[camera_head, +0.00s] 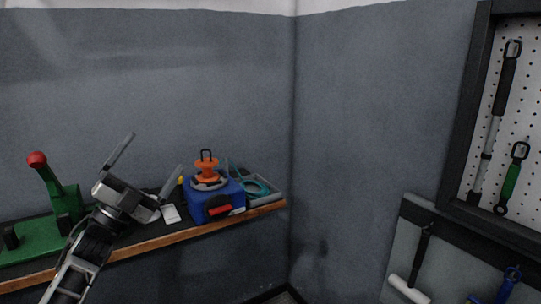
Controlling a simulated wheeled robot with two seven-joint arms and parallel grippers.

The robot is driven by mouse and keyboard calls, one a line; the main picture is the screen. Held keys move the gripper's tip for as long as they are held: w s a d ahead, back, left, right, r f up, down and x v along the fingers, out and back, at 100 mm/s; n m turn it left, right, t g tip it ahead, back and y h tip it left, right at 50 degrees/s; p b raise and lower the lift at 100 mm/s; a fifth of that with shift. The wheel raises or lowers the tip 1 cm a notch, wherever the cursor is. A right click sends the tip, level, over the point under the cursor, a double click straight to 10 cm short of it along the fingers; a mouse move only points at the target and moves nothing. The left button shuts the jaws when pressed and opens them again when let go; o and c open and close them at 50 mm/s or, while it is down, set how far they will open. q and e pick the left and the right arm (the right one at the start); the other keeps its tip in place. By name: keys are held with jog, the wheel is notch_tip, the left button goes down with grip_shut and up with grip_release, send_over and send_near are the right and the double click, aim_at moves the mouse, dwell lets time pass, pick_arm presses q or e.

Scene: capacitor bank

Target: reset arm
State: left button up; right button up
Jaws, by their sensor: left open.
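My left gripper (147,167) is in the head view at the lower left, at the end of my left arm (85,255). Its two fingers are spread wide apart with nothing between them. It is in front of the wooden-edged shelf and to the left of a blue box. Part of the shelf is hidden behind the gripper and arm. My right gripper is not in view.
The shelf (150,246) holds a green device with a red knob (37,159), a blue box (205,203) with an orange piece (207,169) on top, and a grey tray (268,196) with teal cable. A pegboard (524,130) with tools hangs at right. The middle is bare wall.

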pick_arm(q)
jog(key=w+a+f+n+g+y, duration=0.1)
jog(key=w+a+f+n+y, duration=0.3)
jog(key=a+f+n+y, duration=0.45)
jog(key=w+a+f+n+g+y, duration=0.25)
jog(key=w+f+n+y, duration=0.2)
jog(key=n+y, duration=0.7)
jog(key=s+d+f+g+h, duration=0.1)
jog(key=s+d+f, duration=0.2)
jog(key=s+f, duration=0.3)
jog(key=s+d+f+m+g+h, duration=0.1)
jog(key=s+d+f, duration=0.35)
jog(key=f, duration=0.45)
jog(key=s+d+f+g+h, duration=0.1)
jog(key=s+d+f+h, duration=0.15)
jog(key=s+f, duration=0.4)
jog(key=s+d+f+g, duration=0.1)
jog(key=s+d+f, duration=0.3)
jog(key=s, duration=0.7)
jog(key=s+d+f+n+g, duration=0.1)
jog(key=s+d+f, duration=0.3)
jog(key=s, duration=0.7)
jog(key=shift+d+f+g+h, duration=0.35)
jog(key=shift+f+g, duration=0.2)
jog(key=shift+g, duration=0.2)
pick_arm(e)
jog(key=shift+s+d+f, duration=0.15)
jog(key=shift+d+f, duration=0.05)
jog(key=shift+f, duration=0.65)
